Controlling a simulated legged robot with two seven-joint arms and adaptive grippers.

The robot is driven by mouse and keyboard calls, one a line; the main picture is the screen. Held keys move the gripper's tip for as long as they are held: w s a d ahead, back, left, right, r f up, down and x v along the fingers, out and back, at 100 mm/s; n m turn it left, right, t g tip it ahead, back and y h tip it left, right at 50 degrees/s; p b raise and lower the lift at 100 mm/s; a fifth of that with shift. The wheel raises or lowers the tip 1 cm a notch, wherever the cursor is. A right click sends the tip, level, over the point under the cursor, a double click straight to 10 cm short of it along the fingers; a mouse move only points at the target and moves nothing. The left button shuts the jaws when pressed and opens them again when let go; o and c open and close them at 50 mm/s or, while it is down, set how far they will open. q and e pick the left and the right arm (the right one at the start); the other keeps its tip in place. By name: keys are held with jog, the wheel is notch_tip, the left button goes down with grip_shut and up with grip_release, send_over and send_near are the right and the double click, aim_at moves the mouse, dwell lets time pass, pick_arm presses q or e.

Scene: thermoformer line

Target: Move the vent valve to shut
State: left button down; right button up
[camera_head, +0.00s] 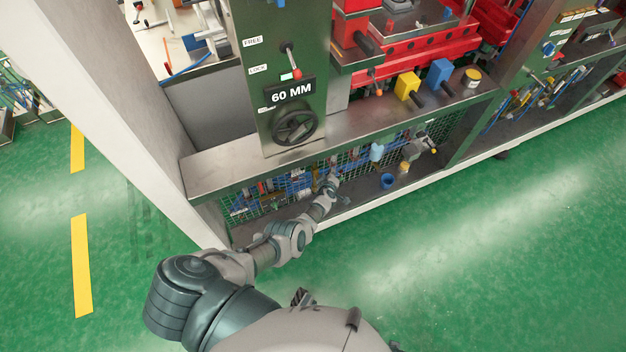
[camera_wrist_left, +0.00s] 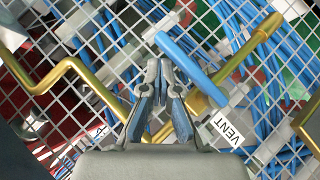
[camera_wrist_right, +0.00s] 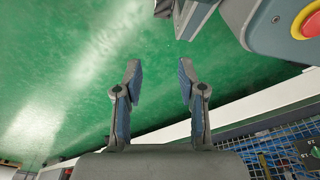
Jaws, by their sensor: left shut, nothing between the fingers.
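The vent valve has a blue lever (camera_wrist_left: 190,68) that slants across the left wrist view, from near my fingertips down right to a brass pipe (camera_wrist_left: 242,55). A white VENT label (camera_wrist_left: 228,128) sits below the lever's lower end. My left gripper (camera_wrist_left: 160,68) is shut and empty, its tips just beside the lever's upper-left end; whether they touch I cannot tell. In the head view my left gripper (camera_head: 332,182) is at the wire mesh under the machine's ledge, hiding the valve. My right gripper (camera_wrist_right: 160,75) is open and empty above the green floor.
Wire mesh (camera_wrist_left: 100,45) with blue hoses and another brass pipe (camera_wrist_left: 75,70) lies behind the lever. The steel ledge (camera_head: 235,165) overhangs the left gripper. A blue cup (camera_head: 387,181) stands on the lower shelf to the right. The green floor (camera_head: 480,240) in front is clear.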

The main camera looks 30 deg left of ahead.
pick_arm(q)
jog(key=shift+d+f, duration=0.15)
jog(key=shift+d+r, duration=0.2)
jog(key=shift+r, duration=0.05)
jog(key=shift+r+p, duration=0.3)
jog(key=shift+p, duration=0.05)
pick_arm(e)
jog(key=s+d+f+p, duration=0.4)
jog(key=s+f+p, duration=0.1)
jog(key=s, duration=0.5)
pick_arm(q)
jog(key=s+d+r+p, duration=0.4)
jog(key=d+r+p, duration=0.3)
jog(key=r, duration=0.4)
jog(key=shift+r+p, duration=0.3)
jog(key=shift+p, duration=0.35)
pick_arm(e)
jog(key=s+d+r, duration=0.1)
jog(key=s+r, duration=0.2)
jog(key=r, duration=0.3)
jog(key=shift+r+g, duration=0.3)
jog(key=shift+r, duration=0.1)
